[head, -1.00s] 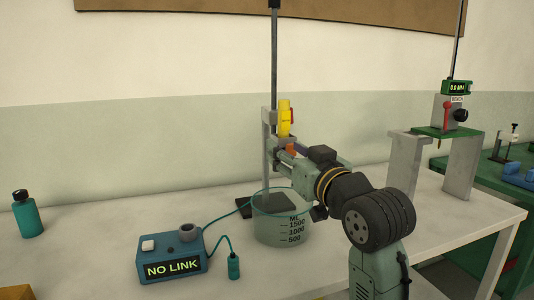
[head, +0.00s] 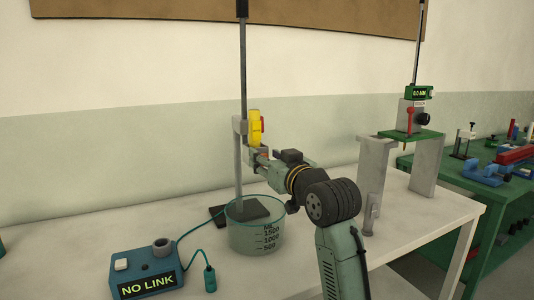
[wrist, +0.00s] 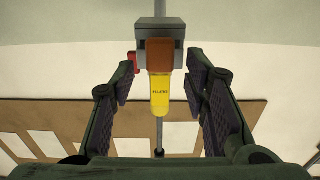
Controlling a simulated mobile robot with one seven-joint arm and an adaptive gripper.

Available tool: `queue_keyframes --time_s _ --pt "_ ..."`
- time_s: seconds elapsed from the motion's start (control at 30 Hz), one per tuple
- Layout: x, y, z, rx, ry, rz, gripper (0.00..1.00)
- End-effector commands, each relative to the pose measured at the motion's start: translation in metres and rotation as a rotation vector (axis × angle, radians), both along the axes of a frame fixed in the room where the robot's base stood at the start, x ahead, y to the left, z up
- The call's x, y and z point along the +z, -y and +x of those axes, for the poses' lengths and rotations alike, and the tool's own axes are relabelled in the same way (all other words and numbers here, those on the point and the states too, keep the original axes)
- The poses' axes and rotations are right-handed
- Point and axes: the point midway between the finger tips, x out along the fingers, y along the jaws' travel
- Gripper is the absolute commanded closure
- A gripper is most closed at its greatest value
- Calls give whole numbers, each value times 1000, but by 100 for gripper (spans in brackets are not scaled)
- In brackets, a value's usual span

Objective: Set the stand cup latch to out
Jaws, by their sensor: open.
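A tall stand with a grey rod (head: 241,90) rises from the table. A grey bracket on it carries a yellow part (head: 256,128) with a red piece at its side. In the wrist view the yellow part (wrist: 160,95) bears small dark lettering and hangs below a brown-orange block (wrist: 160,55); a red piece (wrist: 132,62) shows at the left. I cannot tell which piece is the latch, or its setting. My gripper (wrist: 163,82) is open, its fingers either side of the yellow part with gaps. In the head view my gripper (head: 258,158) is just below the yellow part.
A graduated beaker (head: 256,238) stands at the stand's foot. A blue box (head: 146,272) reading NO LINK has a cable to a small teal plug (head: 209,279). A green-topped gauge bench (head: 410,135) is at right, before a green table (head: 480,180).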

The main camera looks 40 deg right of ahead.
Motion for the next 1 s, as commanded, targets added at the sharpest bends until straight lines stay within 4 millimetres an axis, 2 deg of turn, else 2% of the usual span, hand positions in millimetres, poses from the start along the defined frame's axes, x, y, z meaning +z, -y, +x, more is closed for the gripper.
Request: queue_keyframes --time_s 0.33,0.9,1.0 --pt "0 1 4 0 1 -1 59" --pt "0 1 4 0 1 -1 97" --pt "0 1 4 0 1 -1 100"
